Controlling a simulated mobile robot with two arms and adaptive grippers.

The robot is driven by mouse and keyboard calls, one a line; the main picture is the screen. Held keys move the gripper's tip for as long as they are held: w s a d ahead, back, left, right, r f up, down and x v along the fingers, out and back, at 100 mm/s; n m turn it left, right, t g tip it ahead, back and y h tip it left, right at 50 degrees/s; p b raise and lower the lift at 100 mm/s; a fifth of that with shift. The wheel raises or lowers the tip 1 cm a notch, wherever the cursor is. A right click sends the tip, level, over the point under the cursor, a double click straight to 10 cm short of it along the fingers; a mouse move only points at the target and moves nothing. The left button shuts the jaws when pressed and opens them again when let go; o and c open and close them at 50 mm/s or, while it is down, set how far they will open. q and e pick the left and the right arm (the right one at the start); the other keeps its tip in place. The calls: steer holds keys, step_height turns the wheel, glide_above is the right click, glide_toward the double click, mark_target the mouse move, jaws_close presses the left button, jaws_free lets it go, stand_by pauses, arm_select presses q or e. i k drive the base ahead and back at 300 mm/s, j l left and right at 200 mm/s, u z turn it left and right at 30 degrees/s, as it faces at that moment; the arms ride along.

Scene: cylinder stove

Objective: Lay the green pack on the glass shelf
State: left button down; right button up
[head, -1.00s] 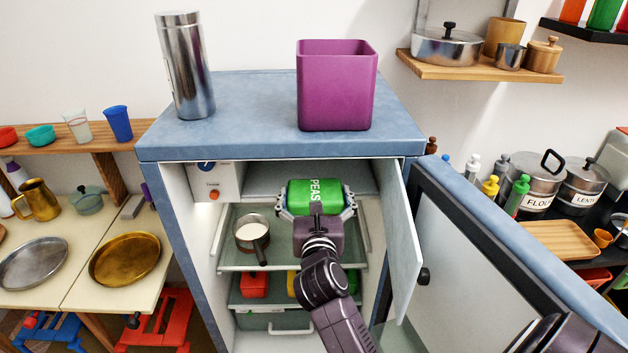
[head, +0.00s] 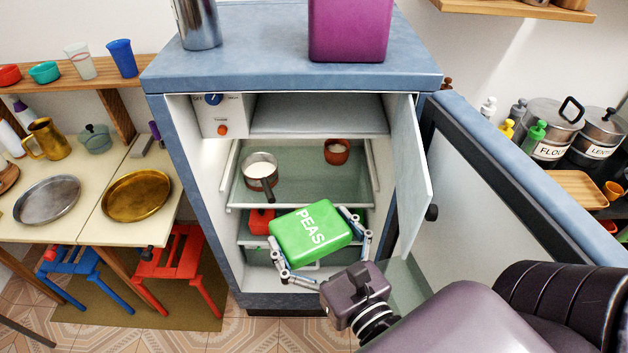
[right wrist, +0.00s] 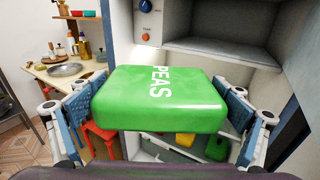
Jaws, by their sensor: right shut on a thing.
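My right gripper (head: 318,247) is shut on the green pack (head: 308,230), a rounded block lettered PEAS. The pack is held tilted in the front of the open fridge, below and nearer than the glass shelf (head: 317,187). In the right wrist view the pack (right wrist: 160,100) sits between both fingers. The glass shelf holds a small steel pan (head: 260,170) with white contents at the left and a small red-brown pot (head: 337,151) at the back right. The middle and right front of the shelf look clear. My left gripper is not in view.
An open inner flap (head: 410,180) stands along the fridge's right side, with the main door (head: 500,200) further right. A lower level holds a red item (head: 261,221). A freezer compartment (head: 318,115) is above. A purple bin (head: 348,30) and steel canister (head: 196,22) stand on top.

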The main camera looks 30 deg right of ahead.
mark_target(321, 191)
steer(key=i+j+z, duration=0.25)
steer(key=z, duration=0.15)
steer(key=i+j+z, duration=0.2)
steer(key=z, duration=0.2)
steer(key=i+j+z, duration=0.15)
steer(key=j+z, duration=0.25)
steer(key=i+j+z, duration=0.5)
steer(key=j, duration=0.3)
steer(key=i, duration=0.05)
